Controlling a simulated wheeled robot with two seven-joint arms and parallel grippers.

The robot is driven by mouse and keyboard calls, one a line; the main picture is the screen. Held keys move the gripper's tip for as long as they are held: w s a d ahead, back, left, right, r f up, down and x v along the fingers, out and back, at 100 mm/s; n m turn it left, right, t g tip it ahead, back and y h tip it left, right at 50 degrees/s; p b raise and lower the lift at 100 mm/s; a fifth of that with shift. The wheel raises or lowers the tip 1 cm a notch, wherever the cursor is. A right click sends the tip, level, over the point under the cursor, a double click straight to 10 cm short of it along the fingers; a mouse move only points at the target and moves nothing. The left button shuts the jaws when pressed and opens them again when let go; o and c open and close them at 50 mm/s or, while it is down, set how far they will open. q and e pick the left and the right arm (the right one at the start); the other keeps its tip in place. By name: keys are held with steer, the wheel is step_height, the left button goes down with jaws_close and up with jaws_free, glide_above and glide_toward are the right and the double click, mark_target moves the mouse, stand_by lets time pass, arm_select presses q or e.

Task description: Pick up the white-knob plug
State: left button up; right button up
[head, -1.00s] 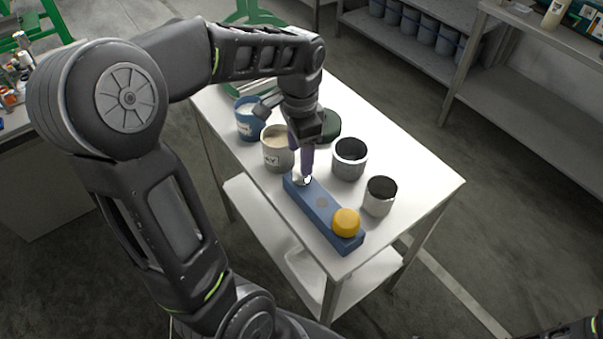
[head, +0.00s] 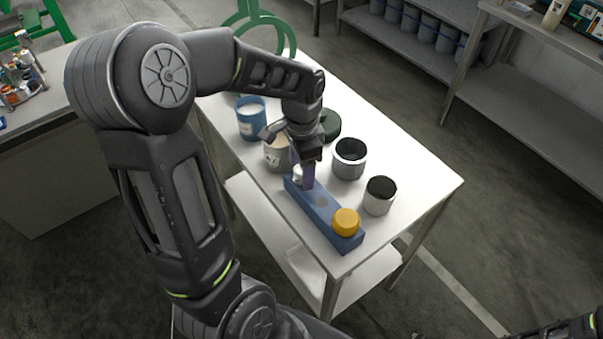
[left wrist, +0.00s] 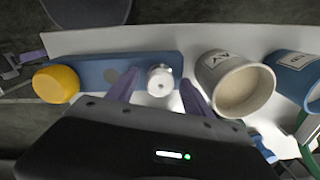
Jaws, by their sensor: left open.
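The white-knob plug (left wrist: 160,80) sits in the blue block, between the fingers of my left gripper (left wrist: 160,92) in the left wrist view. The fingers are apart, one on each side of the knob, with a gap on both sides. In the head view my left gripper (head: 303,180) points down over the far end of the blue block (head: 322,211), and the white knob shows only in part behind a finger. A yellow knob (head: 346,222) stands at the block's near end. My right gripper is not clearly in view.
A beige-filled pot (left wrist: 234,84), a blue pot (head: 251,118), a dark-rimmed grey cup (head: 349,157) and a smaller metal cup (head: 379,195) stand around the block. The white table (head: 425,178) is bare at its right corner.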

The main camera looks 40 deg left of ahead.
stand_by(0.4)
arm_select(q)
jaws_close()
stand_by(0.4)
